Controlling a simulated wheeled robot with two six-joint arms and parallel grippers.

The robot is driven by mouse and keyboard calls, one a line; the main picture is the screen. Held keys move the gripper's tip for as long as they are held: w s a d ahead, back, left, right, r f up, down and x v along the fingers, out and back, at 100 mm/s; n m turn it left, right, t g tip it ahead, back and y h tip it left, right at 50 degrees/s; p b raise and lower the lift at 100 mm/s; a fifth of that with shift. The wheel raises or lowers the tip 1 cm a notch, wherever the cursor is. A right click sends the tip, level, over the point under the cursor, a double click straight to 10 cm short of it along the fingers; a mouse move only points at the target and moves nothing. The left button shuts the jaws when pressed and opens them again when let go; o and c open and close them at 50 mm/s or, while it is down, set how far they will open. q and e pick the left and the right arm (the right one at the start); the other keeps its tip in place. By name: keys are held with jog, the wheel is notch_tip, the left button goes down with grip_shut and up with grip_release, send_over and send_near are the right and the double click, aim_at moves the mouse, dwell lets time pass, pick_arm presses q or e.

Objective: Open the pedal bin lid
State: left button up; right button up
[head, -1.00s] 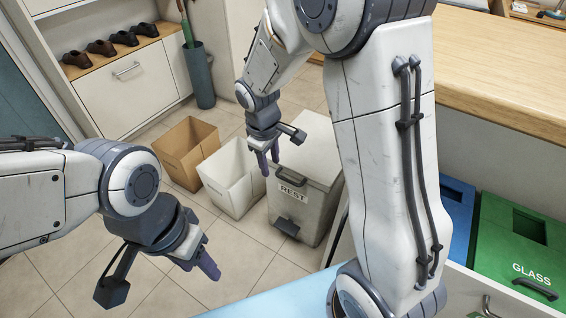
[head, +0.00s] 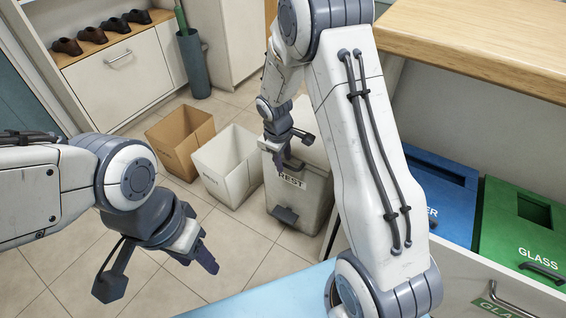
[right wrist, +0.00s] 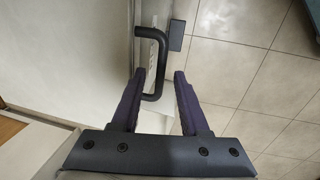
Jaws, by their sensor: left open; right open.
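The pedal bin is the pale box marked REST (head: 310,195), upright on the floor, with its lid (head: 312,128) shut. A dark pedal (head: 284,215) sits low on its front. My right gripper (head: 280,168) is over the lid's front edge and partly hides the handle there. In the right wrist view the dark bar handle (right wrist: 160,62) reaches between the open fingers of my right gripper (right wrist: 159,72); gaps show on both sides, so they are not closed on it. My left gripper (head: 204,256) is open and empty, well left of the bin.
A white open bin (head: 228,180) and a brown open box (head: 178,155) stand left of the pedal bin. Blue (head: 440,205) and green (head: 520,215) bins are at right, below a wooden counter (head: 480,60). Tiled floor in front is clear.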

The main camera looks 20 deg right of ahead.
grip_shut()
dwell(1.5)
